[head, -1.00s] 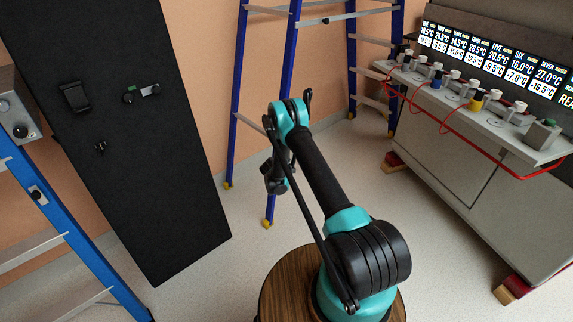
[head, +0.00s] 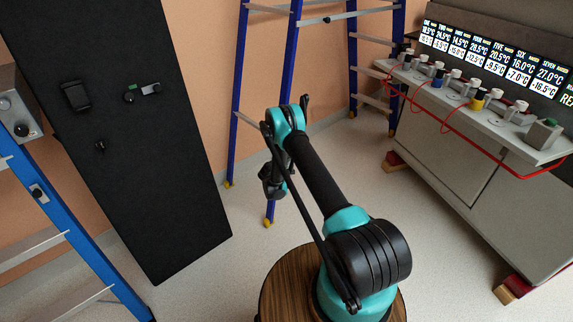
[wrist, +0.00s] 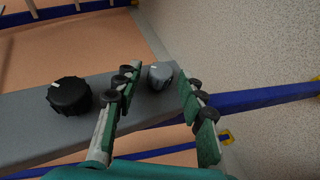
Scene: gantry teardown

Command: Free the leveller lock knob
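In the wrist view my gripper (wrist: 158,103) is open, with its green-padded fingers pointing at a grey bar (wrist: 25,140). A small grey knob (wrist: 160,75) with a pale mark sits on the bar, showing between the fingertips. I cannot tell whether either finger touches it. A larger black ribbed knob (wrist: 69,96) with a white mark sits on the bar to the left, outside the fingers. No label shows which one is the leveller lock knob. In the head view the far end of my arm is low in front of the blue ladder, and the fingertips cannot be made out.
A blue stepladder (head: 290,90) stands behind my arm. A tall black panel (head: 140,180) leans at the left, near another blue ladder (head: 85,250) and a grey box with knobs (head: 12,112). A console (head: 470,150) with red cables stands at the right. Pale floor lies between.

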